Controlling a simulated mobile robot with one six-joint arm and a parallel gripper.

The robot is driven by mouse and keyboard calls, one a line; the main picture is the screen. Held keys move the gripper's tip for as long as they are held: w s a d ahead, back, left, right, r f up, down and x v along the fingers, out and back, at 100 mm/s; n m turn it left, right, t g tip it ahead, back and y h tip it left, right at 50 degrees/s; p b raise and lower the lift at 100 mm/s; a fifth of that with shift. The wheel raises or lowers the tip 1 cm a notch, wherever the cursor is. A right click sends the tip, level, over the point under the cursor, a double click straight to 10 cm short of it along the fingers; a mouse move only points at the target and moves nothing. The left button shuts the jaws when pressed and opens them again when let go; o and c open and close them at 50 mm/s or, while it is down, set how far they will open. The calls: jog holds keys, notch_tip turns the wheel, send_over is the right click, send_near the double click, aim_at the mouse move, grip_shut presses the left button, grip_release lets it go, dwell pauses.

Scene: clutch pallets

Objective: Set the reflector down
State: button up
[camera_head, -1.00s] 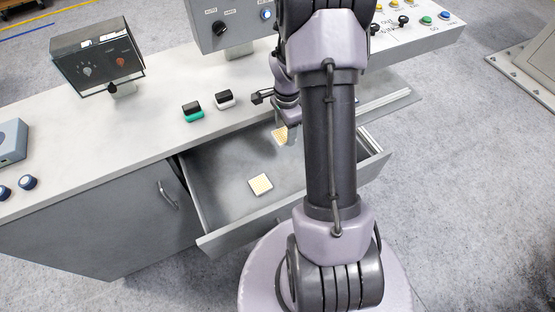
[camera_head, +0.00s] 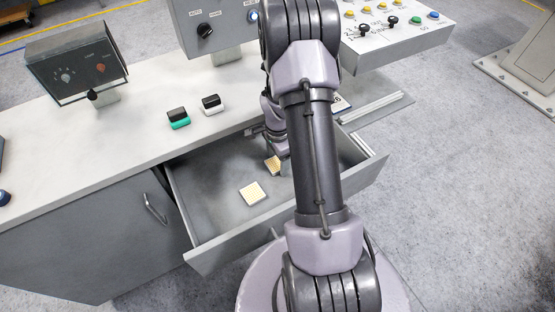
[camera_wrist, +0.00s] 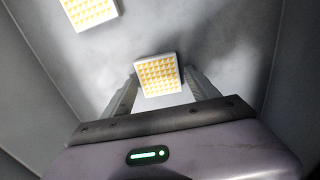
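A square reflector with a yellow-orange faceted face and white rim (camera_wrist: 159,75) sits between the two fingers of my gripper (camera_wrist: 160,84) in the wrist view, its sides against the fingertips. It also shows in the head view (camera_head: 272,165), inside the open drawer's outline, partly hidden by my arm. I cannot tell whether it touches the drawer floor. A second, similar reflector (camera_head: 253,193) lies flat in the drawer (camera_head: 212,180), in front and to the left of the held one; it shows at the upper left of the wrist view (camera_wrist: 90,12).
The drawer's front wall (camera_head: 235,243) and side walls stand around the reflectors, with bare floor at its left. Above is a light counter (camera_head: 130,135) with a green-based stamp-like block (camera_head: 178,119), a white-based one (camera_head: 212,104) and control boxes.

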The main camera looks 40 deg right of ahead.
aim_at(277, 163)
notch_tip(277, 163, up, 12)
jog(key=p, duration=0.5)
jog(key=shift+r, duration=0.2)
